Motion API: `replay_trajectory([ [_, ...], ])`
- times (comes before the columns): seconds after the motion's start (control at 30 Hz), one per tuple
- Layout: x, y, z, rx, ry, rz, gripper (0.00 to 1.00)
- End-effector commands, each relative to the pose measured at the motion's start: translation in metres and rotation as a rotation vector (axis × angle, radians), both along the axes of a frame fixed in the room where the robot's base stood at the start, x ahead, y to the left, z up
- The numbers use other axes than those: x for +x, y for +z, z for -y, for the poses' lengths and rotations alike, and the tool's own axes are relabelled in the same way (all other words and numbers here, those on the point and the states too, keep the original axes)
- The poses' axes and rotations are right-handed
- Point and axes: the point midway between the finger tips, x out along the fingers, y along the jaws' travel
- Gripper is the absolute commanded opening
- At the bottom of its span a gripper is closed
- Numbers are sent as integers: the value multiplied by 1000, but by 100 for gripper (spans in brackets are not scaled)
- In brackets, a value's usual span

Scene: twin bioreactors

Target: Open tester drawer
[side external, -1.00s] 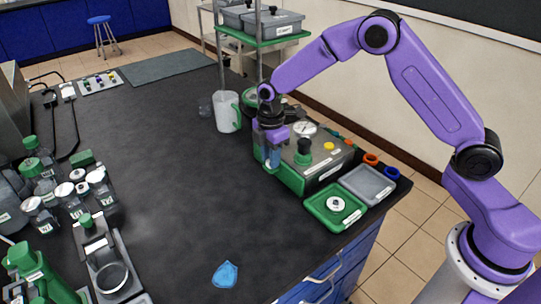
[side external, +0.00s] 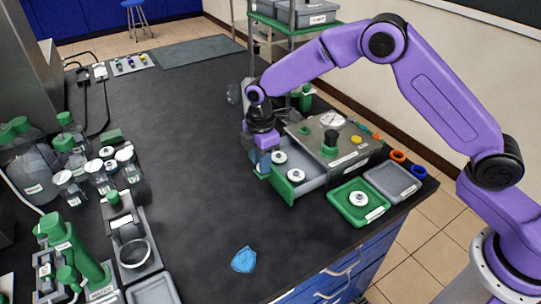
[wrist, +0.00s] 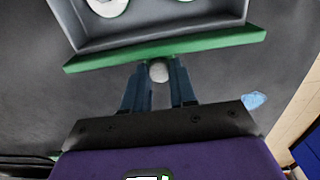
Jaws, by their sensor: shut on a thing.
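The tester (side external: 330,143) is a grey box with a gauge, a green knob and a yellow button on top. Its drawer (side external: 311,178) stands pulled out to the left, with a green front panel (side external: 282,186) and two white round pieces (side external: 296,175) inside. In the wrist view the green front (wrist: 165,49) crosses the picture, with the grey drawer tray (wrist: 160,38) behind it. My gripper (wrist: 158,85) is shut on the pale round drawer knob (wrist: 159,71), its dark fingers on either side. In the side view my gripper (side external: 263,170) is at the drawer front and hides the knob.
A green tray (side external: 345,213) with a white round piece and a grey tray (side external: 393,182) sit right of the drawer. Bottles (side external: 85,170) and a balance-like device (side external: 130,245) stand at left. A blue scrap (side external: 244,260) lies in front. The bench middle is clear.

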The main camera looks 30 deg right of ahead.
Motion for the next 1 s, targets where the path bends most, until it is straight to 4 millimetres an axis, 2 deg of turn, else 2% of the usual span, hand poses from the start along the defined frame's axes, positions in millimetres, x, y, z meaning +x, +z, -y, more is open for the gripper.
replay_trajectory([
  [0.23,0,1,0,1,-2,1,0],
  [0.27,0,1,0,1,-2,1,36],
  [0.3,0,1,0,1,-2,1,49],
  [0.33,0,1,0,1,-2,1,52],
  [0.6,0,1,0,1,-2,0,52],
  [0.73,1,8,0,2,-1,3,52],
  [0.87,1,27,0,3,-1,5,52],
  [1.0,1,55,0,4,-1,5,52],
])
